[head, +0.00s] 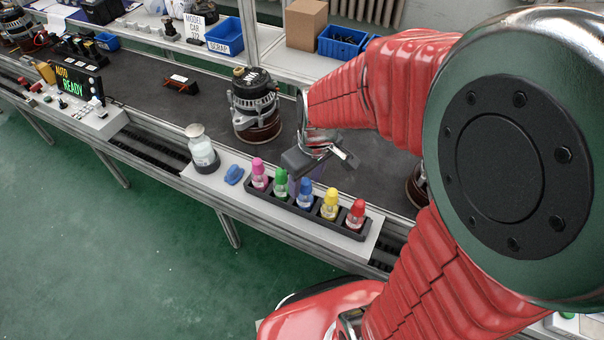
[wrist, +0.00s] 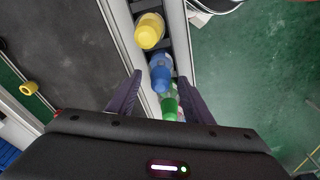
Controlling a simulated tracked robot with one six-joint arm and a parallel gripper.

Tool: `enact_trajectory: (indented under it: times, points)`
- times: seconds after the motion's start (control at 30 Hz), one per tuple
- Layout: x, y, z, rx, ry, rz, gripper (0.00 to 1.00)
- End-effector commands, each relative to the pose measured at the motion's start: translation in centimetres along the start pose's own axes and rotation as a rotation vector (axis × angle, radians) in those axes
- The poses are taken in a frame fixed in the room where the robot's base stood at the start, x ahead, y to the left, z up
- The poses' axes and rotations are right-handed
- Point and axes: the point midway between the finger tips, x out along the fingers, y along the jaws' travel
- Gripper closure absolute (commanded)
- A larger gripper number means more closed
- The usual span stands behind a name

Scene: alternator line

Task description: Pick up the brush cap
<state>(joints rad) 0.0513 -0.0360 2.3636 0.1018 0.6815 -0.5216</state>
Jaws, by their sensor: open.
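A dark rack (head: 284,212) holds a row of small bottles with coloured caps: pink (head: 259,174), green (head: 281,184), blue (head: 305,192), yellow (head: 329,204) and red (head: 355,214). No part is labelled as the brush cap, so I cannot tell which one it is. My gripper (head: 302,186) is open and empty, just above and behind the rack's middle. In the wrist view its open fingers (wrist: 160,76) spread either side of the row, with the blue cap (wrist: 161,72) between the tips, the green cap (wrist: 170,106) nearer and the yellow cap (wrist: 149,31) farther.
A clear bottle (head: 202,149) and a small blue object (head: 234,175) stand left of the rack. An alternator (head: 255,104) stands on the dark belt behind. Blue bins (head: 225,36) line the back shelf.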

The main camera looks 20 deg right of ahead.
Motion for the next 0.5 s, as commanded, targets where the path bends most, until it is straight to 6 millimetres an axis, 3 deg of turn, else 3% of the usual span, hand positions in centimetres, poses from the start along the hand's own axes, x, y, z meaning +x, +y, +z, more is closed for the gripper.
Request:
enact_trajectory:
  times: [0.07, 0.5]
  points:
    - [-0.01, 0.0, 0.0, 0.0, 0.0, 0.0, 0.54]
    - [-0.02, 0.01, 0.0, 0.0, 0.0, 0.0, 0.84]
